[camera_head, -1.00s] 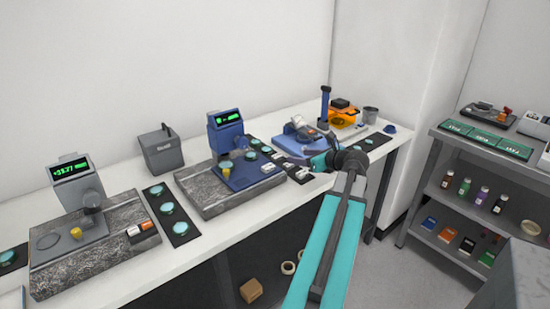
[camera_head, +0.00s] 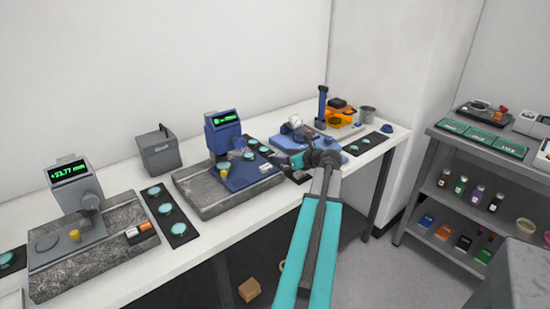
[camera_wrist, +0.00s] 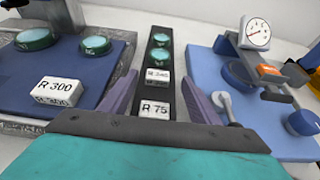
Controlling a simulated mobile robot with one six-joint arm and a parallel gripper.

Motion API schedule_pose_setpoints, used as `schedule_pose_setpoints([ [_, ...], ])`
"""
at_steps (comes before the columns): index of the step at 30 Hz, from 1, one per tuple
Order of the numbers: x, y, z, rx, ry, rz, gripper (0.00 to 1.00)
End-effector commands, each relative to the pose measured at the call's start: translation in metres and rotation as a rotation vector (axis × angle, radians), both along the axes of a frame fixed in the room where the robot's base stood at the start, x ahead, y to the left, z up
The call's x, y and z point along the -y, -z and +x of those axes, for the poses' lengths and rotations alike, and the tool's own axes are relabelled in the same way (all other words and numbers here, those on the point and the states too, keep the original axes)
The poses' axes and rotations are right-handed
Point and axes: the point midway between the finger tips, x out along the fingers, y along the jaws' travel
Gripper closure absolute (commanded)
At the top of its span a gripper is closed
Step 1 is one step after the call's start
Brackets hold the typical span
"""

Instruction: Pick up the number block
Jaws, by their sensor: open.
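Several white blocks with printed numbers are in the wrist view. A block marked R 75 (camera_wrist: 155,108) lies on the dark strip (camera_wrist: 142,62), closest to me. Behind it on the strip is a second block (camera_wrist: 157,77) whose number is hard to read. A block marked R 300 (camera_wrist: 57,91) sits on the blue plate at the left. My gripper (camera_wrist: 161,97) is open, with one purple-grey finger on each side of the strip and the R 75 block between them in the picture. In the head view my gripper (camera_head: 288,163) hides part of the strip.
Teal discs (camera_wrist: 160,40) lie further back on the strip. At the right is a blue stand with a white dial gauge (camera_wrist: 257,32) and a grey lever. In the head view a blue-headed gauge (camera_head: 222,130) with a green display stands left of my arm.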

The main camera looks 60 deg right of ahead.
Motion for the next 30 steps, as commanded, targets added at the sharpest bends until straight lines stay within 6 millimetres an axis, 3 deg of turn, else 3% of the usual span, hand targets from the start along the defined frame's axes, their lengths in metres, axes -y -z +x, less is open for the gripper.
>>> schedule_pose_setpoints([
  [10, 0.001, 0.001, 0.004, 0.000, -0.001, 0.000, 0.44],
  [22, 0.011, 0.017, 0.042, 0.000, -0.002, 0.000, 0.44],
  [30, 0.012, 0.020, 0.047, 0.000, -0.002, 0.000, 0.44],
])
